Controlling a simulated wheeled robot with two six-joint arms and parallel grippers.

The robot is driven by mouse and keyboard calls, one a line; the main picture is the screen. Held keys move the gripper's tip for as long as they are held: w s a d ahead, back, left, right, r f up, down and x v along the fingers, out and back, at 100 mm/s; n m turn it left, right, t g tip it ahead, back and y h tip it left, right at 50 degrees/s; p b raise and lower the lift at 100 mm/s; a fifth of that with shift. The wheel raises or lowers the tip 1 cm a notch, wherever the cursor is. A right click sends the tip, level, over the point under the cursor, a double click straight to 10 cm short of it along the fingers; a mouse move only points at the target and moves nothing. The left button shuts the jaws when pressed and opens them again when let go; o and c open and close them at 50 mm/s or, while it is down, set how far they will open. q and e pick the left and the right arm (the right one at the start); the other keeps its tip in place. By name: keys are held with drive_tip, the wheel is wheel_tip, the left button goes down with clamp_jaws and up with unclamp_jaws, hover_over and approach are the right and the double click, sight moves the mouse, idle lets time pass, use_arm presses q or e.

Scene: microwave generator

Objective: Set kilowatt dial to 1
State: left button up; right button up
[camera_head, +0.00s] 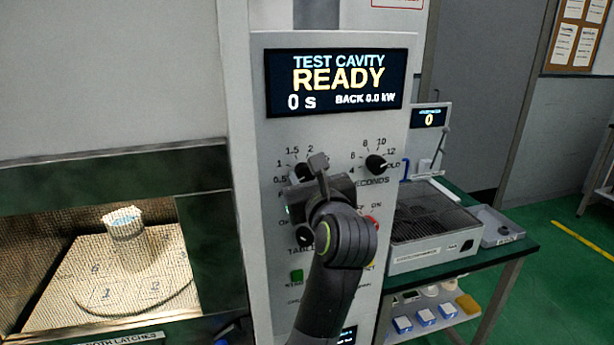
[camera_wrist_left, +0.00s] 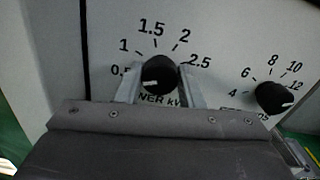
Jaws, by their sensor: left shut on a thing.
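The kilowatt dial (camera_wrist_left: 160,75) is a round black knob on the pale panel in the left wrist view. Its scale runs from 0.5 through 1, 1.5 and 2 to 2.5. A pale pointer mark seems to lie low on the left of its face, below the 0.5 label; it is small and hard to read. My left gripper (camera_wrist_left: 160,82) is shut on the dial, one finger on each side. In the head view the left gripper (camera_head: 309,168) covers much of the dial and the panel below it. My right gripper is not in view.
The seconds dial (camera_wrist_left: 274,97) is close on the right, its pointer near hold in the head view. A display (camera_head: 335,83) above reads READY, 0 s, BACK 0.0 kW. The mesh-fronted cavity (camera_head: 110,270) is left; a green side table (camera_head: 505,255) is right.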

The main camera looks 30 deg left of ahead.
use_arm(q)
drive_tip(key=shift+r+m+p, duration=0.15)
drive_tip(key=shift+m+p, duration=0.55)
drive_tip(key=m+p, duration=0.3)
drive_tip(key=shift+r, duration=0.1)
drive_tip(key=shift+f+m+p, duration=0.2)
drive_tip(key=shift+m+p, duration=1.55)
drive_tip(key=shift+m, duration=0.35)
drive_tip(key=o, duration=1)
drive_tip(key=shift+d+f, duration=0.1)
drive_tip(key=shift+d, duration=0.05)
